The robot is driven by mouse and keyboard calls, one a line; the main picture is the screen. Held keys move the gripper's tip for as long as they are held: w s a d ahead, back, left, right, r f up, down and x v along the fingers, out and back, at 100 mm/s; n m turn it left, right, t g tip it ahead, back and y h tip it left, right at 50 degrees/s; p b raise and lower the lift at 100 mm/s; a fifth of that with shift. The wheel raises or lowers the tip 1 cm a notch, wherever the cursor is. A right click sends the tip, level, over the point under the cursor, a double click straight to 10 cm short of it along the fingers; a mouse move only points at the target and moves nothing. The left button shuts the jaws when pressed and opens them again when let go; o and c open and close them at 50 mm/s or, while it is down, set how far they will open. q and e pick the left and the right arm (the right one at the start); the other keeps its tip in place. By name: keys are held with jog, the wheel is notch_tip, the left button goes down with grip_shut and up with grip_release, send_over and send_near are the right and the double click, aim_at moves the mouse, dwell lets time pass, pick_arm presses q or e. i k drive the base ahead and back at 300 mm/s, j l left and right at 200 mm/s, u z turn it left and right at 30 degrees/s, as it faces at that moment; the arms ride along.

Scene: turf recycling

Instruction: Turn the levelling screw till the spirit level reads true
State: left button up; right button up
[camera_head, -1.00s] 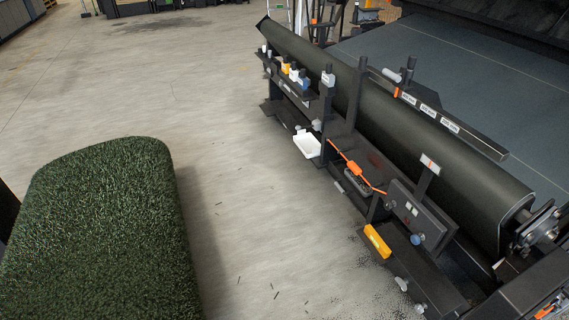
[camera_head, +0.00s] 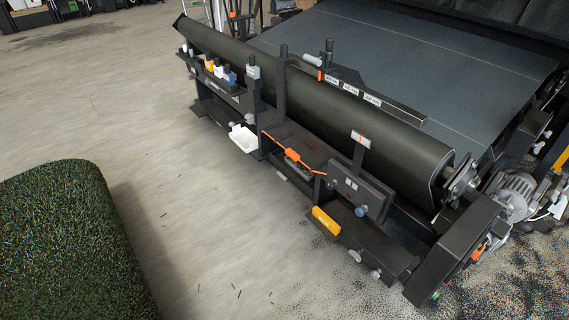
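A yellow block (camera_head: 325,221), which may be the spirit level, lies on the low dark ledge at the front of the roller machine; no bubble can be made out. I cannot tell which knob is the levelling screw. Neither of my grippers is in view.
A long dark roller (camera_head: 330,105) runs behind the ledges. A white tray (camera_head: 243,138), an orange-handled tool (camera_head: 291,154) and small bottles (camera_head: 209,64) sit along the front. A turf roll (camera_head: 65,240) stands at the left. Open concrete floor (camera_head: 190,200) lies between.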

aim_at(375, 275)
jog(key=z, duration=1.15)
